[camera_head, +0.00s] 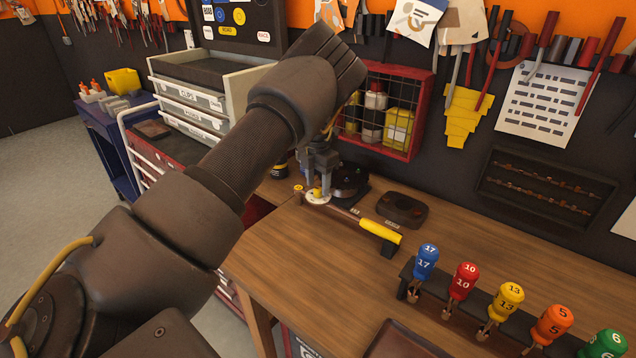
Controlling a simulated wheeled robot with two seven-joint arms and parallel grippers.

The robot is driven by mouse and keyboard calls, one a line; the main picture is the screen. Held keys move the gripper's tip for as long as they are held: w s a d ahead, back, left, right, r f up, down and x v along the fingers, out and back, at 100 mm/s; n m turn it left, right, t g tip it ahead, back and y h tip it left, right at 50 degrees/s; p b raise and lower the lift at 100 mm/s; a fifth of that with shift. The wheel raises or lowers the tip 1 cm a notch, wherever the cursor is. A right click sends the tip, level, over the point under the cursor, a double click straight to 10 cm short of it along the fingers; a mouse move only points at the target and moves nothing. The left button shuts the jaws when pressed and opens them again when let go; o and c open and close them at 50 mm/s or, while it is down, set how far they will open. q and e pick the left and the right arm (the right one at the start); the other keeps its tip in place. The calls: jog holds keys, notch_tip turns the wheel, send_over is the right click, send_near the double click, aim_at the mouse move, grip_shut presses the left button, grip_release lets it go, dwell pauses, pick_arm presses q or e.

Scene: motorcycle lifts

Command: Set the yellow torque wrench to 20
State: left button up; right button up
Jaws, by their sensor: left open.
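The yellow torque wrench lies on the wooden workbench, with its yellow handle (380,231) toward the right and its thin shaft running left to a head with a pale round dial (317,197). The dial's numbers are too small to read. My left arm reaches in from the left across the view, and my left gripper (320,178) points down at the dial, open. Its fingertips are close over or around the dial; I cannot tell whether they touch it. My arm hides part of the bench to the left. My right gripper is not in view.
The workbench (300,265) is clear in front of the wrench. A dark oval tray (401,209) lies behind the handle. A rack with several numbered coloured drivers (463,283) stands at the front right. A red wire basket (398,112) hangs on the back wall.

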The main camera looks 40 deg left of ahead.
pick_arm(q)
jog(key=shift+d+f, duration=0.1)
jog(key=shift+f, duration=0.55)
jog(key=c, duration=1)
